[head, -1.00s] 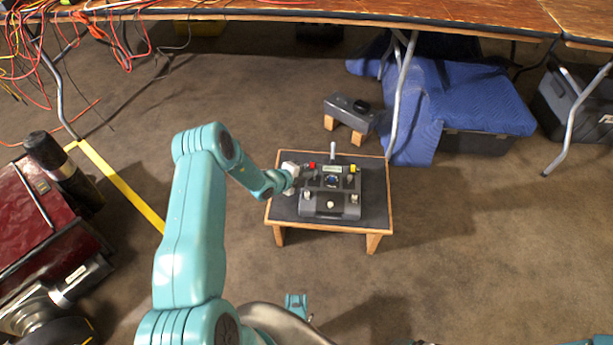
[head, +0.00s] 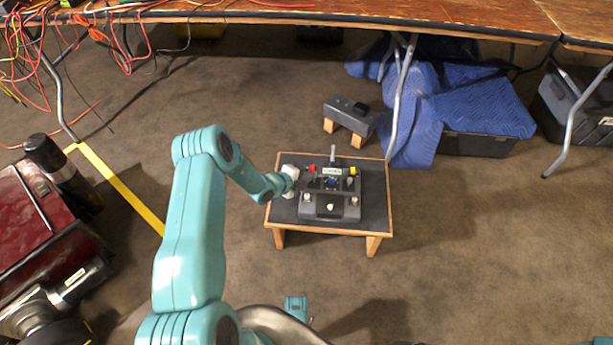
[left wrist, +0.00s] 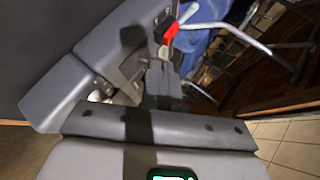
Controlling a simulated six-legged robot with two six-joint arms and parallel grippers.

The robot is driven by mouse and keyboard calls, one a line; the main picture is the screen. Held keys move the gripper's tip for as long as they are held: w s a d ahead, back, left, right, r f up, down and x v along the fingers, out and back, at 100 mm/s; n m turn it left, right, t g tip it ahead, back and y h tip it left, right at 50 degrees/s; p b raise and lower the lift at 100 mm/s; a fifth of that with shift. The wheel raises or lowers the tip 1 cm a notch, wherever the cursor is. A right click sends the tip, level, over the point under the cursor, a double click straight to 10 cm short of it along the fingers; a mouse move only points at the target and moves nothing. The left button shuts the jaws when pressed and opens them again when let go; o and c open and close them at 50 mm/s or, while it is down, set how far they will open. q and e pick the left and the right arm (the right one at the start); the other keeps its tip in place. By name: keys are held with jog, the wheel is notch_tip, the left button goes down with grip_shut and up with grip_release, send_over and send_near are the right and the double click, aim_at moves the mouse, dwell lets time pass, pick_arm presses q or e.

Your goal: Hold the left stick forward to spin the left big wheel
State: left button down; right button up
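The dark grey control box (head: 345,211) sits on a small wood-edged table (head: 285,240). It has a red cap (head: 311,168) at its back left, a yellow cap (head: 352,171) at its back right and a pale upright lever (head: 333,150) at the back. My left gripper (head: 290,180) is at the box's left side, by the red cap. It covers that side, so I cannot make out the left stick. In the left wrist view, grey blocky parts and a red cap (left wrist: 170,30) show close up; the grip is unclear.
A smaller grey box on wooden feet (head: 350,115) stands behind the table. Blue padded blankets (head: 480,100) lie beyond it to the right. Red machinery (head: 30,220) stands on the left, and cables hang at the back left. The carpet to the right is clear.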

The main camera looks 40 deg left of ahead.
dwell(0.7)
pick_arm(q)
jog(key=shift+r+p, duration=0.65)
jog(key=shift+r, duration=0.2)
pick_arm(e)
jog(key=shift+r, duration=0.65)
pick_arm(q)
jog(key=shift+s, duration=0.1)
jog(key=shift+s+a, duration=0.1)
jog(key=shift+s, duration=0.15)
jog(key=s+a+r+p, duration=0.1)
jog(key=s+r+p, duration=0.3)
jog(key=s, duration=0.8)
jog(key=shift+s, duration=0.25)
pick_arm(e)
jog(key=r, duration=0.1)
jog(key=s+r, duration=0.1)
jog(key=r, duration=0.2)
jog(key=shift+s+d, duration=0.25)
jog(key=shift+s, duration=0.1)
